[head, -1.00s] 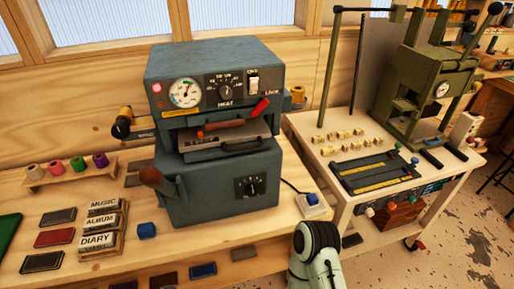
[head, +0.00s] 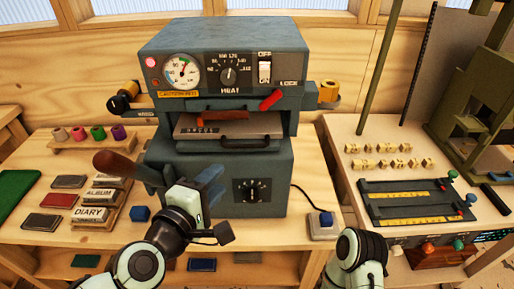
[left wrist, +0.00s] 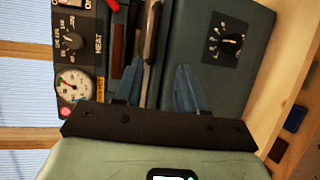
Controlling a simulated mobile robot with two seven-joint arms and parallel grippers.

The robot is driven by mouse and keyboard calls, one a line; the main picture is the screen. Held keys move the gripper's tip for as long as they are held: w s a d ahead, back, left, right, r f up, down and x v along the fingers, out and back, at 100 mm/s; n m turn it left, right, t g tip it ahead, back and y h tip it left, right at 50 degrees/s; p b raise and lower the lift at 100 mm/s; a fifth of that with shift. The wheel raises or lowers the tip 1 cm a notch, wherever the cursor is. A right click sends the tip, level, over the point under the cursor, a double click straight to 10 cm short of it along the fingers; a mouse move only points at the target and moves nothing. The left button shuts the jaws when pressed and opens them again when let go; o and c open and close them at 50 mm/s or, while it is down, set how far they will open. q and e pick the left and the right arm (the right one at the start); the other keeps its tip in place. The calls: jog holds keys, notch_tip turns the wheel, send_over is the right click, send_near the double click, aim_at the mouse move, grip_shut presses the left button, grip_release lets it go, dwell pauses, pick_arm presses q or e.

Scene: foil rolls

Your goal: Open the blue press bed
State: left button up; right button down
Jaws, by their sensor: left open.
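The blue-grey press (head: 215,70) stands on the wooden bench. A red LOCK lever (head: 271,100) is at the upper right. A wooden-handled lever (head: 116,163) juts out on the left. My left gripper (head: 211,180) is open and empty, in front of the press's lower body and below the bed. In the left wrist view, the blue fingers (left wrist: 157,76) are spread, and the bed's edge (left wrist: 150,45) shows beyond them. My right gripper is not in view.
Stamp blocks marked ALBUM and DIARY (head: 90,215), a blue cube (head: 140,214) and a rack of foil rolls (head: 92,138) are at the left. A wired blue button (head: 324,220) is at the right. A second table (head: 345,140) with a green press stands farther right.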

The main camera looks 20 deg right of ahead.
aim_at(245, 147)
pick_arm(q)
jog(key=x, duration=0.8)
jog(key=r+b+x, duration=0.1)
jog(key=x, duration=0.4)
jog(key=shift+d+f, duration=0.1)
jog(key=shift+d, duration=0.05)
grip_shut()
